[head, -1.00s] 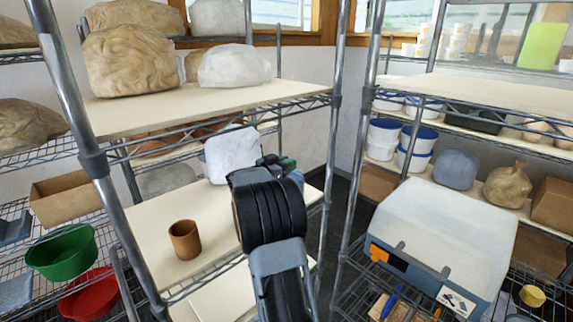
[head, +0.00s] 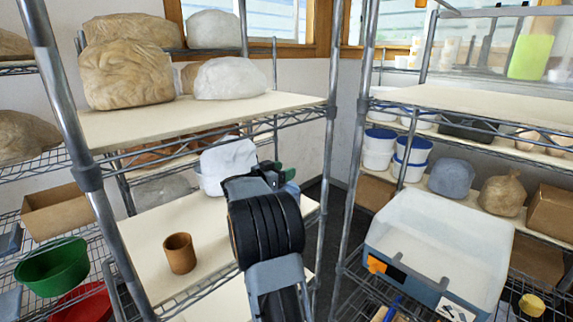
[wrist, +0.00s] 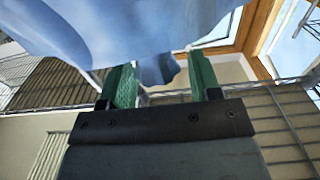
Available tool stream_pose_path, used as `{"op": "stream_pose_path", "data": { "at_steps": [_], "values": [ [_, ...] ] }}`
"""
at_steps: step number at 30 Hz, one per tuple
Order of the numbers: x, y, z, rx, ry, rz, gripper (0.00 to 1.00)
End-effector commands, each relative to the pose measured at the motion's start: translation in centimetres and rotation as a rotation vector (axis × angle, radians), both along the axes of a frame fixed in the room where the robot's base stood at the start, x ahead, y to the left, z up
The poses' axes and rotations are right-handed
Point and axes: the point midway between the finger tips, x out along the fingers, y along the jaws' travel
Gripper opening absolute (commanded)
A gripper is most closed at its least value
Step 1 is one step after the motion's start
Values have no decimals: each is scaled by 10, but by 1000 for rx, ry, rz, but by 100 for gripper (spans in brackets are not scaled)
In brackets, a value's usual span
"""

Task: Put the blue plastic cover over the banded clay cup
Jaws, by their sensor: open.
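The brown clay cup (head: 180,253) stands upright, open side up, on the cream middle shelf in the head view. No cover is on it. My gripper (head: 283,173) is to the right of the cup, over the same shelf. A small blue patch (head: 292,189), likely the blue plastic cover, shows just beyond my gripper; my arm hides the rest. In the wrist view, the blue cover (wrist: 130,28) fills the top of the picture. My green fingers (wrist: 160,66) are open and apart, with a blue flap showing between them. I cannot tell whether they touch it.
A white bundle (head: 228,160) sits behind my gripper on the shelf. Metal posts (head: 330,130) and an upper shelf (head: 200,112) with wrapped lumps enclose the space. A pale blue-sided box (head: 435,250) stands to the right. The shelf around the cup is clear.

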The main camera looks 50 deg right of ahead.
Motion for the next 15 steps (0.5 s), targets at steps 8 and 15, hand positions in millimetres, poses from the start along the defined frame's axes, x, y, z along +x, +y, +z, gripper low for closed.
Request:
{"op": "stream_pose_path", "data": {
  "at_steps": [8, 15],
  "values": [
    [-30, 25, 55, -3, -6, 2, 57],
    [-65, 55, 83, -2, -4, 2, 57]
  ]
}}
